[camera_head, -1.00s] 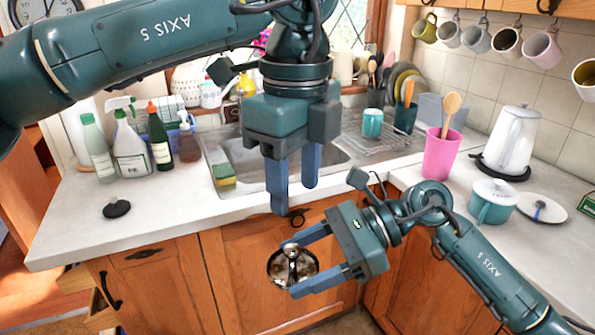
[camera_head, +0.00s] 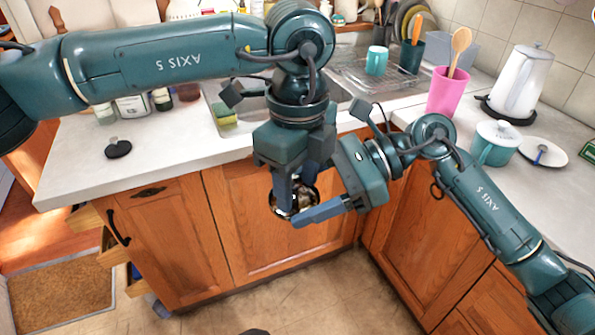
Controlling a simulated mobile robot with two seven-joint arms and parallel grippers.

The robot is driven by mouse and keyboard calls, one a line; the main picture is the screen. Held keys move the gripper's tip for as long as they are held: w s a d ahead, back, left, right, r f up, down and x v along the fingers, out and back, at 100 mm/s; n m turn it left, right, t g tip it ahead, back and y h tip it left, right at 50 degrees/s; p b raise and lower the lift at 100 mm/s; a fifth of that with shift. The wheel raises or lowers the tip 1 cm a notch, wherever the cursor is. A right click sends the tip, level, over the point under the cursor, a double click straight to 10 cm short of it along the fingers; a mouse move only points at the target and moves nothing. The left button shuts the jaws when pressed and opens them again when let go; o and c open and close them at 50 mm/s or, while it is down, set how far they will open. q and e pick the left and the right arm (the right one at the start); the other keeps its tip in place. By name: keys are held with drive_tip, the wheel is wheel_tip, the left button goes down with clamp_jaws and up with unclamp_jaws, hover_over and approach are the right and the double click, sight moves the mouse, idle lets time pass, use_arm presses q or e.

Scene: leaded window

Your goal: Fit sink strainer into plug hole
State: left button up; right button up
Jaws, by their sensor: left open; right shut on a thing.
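The sink strainer (camera_head: 303,198) is a round, shiny metal basket in front of the cabinet doors. My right gripper (camera_head: 300,205) is shut on it and holds it in the air, in front of the counter. My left gripper (camera_head: 285,200) points down, open, with its fingers at the left part of the strainer; I cannot tell whether they touch it. The sink (camera_head: 245,103) is set in the counter behind my arms and is mostly covered by them. The plug hole is hidden. A small black round thing with a knob, perhaps a plug (camera_head: 118,148), lies on the counter at left.
A green and yellow sponge (camera_head: 224,114) sits at the sink's front left edge. Bottles stand behind my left arm. A pink cup (camera_head: 449,92), teal pot (camera_head: 494,142) and white kettle (camera_head: 516,82) stand on the right counter. The left front counter is mostly clear.

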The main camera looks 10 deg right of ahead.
use_arm(q)
drive_tip(key=shift+c, duration=0.4)
drive_tip(key=c, duration=0.9)
clamp_jaws()
use_arm(e)
drive_tip(key=o, duration=1.3)
